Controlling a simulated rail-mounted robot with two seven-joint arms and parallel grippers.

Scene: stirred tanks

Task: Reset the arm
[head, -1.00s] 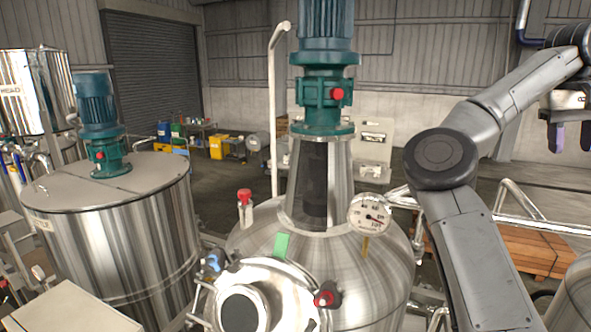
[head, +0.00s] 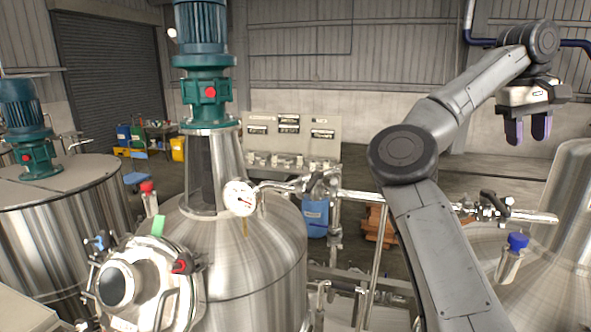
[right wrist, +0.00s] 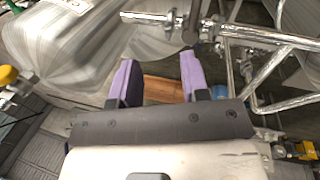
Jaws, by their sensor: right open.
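My right arm rises from the bottom right of the head view, bends at a dark round joint and reaches to the upper right. Its right gripper (head: 527,130) hangs there with two purple fingers pointing down, apart and with nothing between them. In the right wrist view the gripper (right wrist: 155,80) also shows its two purple fingers spread, with pipes and a tank surface beyond them. It touches nothing that I can see. My left gripper is in neither view.
A steel tank (head: 255,255) with a green motor (head: 207,85) and a round gauge (head: 239,198) stands left of centre. Another motor-topped tank (head: 60,225) is at the left. Pipes with valves (head: 325,185) cross the middle. A tank with a blue-capped fitting (head: 517,241) is at the right.

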